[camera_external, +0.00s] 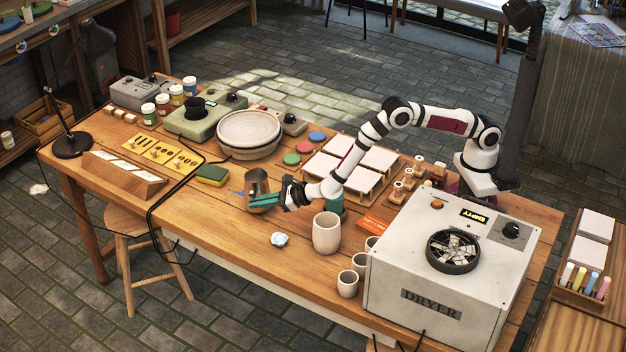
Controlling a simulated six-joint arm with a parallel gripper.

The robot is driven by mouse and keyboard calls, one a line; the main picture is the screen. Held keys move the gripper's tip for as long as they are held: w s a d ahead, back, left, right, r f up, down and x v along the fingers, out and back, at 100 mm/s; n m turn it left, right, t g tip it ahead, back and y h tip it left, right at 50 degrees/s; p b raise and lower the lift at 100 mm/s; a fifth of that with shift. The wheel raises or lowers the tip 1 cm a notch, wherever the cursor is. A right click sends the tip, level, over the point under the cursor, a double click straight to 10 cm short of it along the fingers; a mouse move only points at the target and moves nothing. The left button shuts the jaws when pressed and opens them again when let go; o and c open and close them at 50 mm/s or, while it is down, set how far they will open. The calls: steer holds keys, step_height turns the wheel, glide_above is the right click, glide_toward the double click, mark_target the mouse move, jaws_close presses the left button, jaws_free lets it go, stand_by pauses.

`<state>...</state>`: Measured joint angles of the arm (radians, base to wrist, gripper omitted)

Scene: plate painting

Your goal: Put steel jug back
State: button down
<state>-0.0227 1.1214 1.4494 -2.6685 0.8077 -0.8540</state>
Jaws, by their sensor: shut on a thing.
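The steel jug (257,185) is a metal vessel near the middle of the wooden table (215,215). It stands about upright, to the left of my gripper. My gripper (273,199) reaches in from the right with teal fingers and is shut on the jug, low on its side. The fingers hide part of the jug. I cannot tell whether the jug's bottom touches the table or is slightly above it.
A green-yellow sponge (212,174) lies left. The pottery wheel (249,131) is behind. The dryer (450,265) fills the right. The table's front left is fairly clear.

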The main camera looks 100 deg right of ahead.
steer(key=shift+f, duration=0.55)
steer(key=c, duration=1)
jaws_free()
